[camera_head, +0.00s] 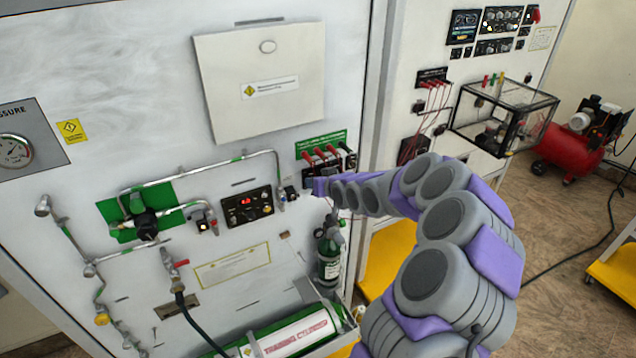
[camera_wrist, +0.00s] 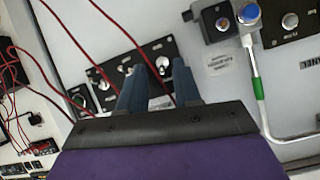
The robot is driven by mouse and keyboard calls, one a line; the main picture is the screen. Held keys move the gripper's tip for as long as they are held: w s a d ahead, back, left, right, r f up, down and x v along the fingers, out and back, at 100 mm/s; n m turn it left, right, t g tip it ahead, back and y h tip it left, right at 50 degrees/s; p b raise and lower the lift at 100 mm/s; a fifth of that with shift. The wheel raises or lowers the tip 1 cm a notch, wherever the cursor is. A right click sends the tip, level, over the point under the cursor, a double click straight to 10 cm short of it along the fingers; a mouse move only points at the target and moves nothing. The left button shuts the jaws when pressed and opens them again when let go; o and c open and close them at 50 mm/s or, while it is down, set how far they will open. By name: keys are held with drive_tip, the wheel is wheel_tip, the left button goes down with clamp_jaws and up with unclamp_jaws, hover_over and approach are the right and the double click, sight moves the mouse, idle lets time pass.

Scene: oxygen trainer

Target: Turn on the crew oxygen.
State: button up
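My gripper (camera_head: 318,186) is at the white trainer panel, just below a green-labelled block with red plugs (camera_head: 322,152). In the wrist view its two blue-grey fingers (camera_wrist: 160,66) are apart, with a gap between them and nothing clearly held. They point at a black plate (camera_wrist: 125,78) with metal fittings and red wires; contact cannot be told. A black control box with a red display (camera_head: 247,206) is left of my gripper. No readable label identifies the crew oxygen control.
A pipe with a blue-capped fitting (camera_wrist: 248,14) runs close on the wrist view's right. A small green bottle (camera_head: 329,256) stands below my gripper, above a large green and white cylinder (camera_head: 290,335). Several red wires hang around the fingers. A red compressor (camera_head: 570,148) stands far right.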

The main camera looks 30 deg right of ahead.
drive_tip(key=b+v, duration=0.1)
drive_tip(key=v, duration=1.6)
drive_tip(key=shift+s+b, duration=0.15)
drive_tip(key=shift+b, duration=0.15)
drive_tip(key=s+a+f+n+g+b, duration=0.2)
drive_tip(key=s+a+f+g+b, duration=0.35)
drive_tip(key=s+a+f, duration=0.5)
drive_tip(key=s+a+f+g+b, duration=0.2)
drive_tip(key=s+a, duration=0.1)
drive_tip(key=s, duration=0.5)
drive_tip(key=s+a+f+g+b, duration=0.2)
drive_tip(key=s+a+g, duration=0.1)
drive_tip(key=s, duration=0.5)
drive_tip(key=s+a+f+g+b, duration=0.1)
drive_tip(key=s+a+g+b, duration=0.1)
drive_tip(key=s, duration=0.6)
drive_tip(key=shift+a+f+g+h, duration=0.3)
drive_tip(key=shift+a+f+g, duration=0.1)
drive_tip(key=shift+a+g, duration=0.45)
drive_tip(key=shift+a, duration=0.25)
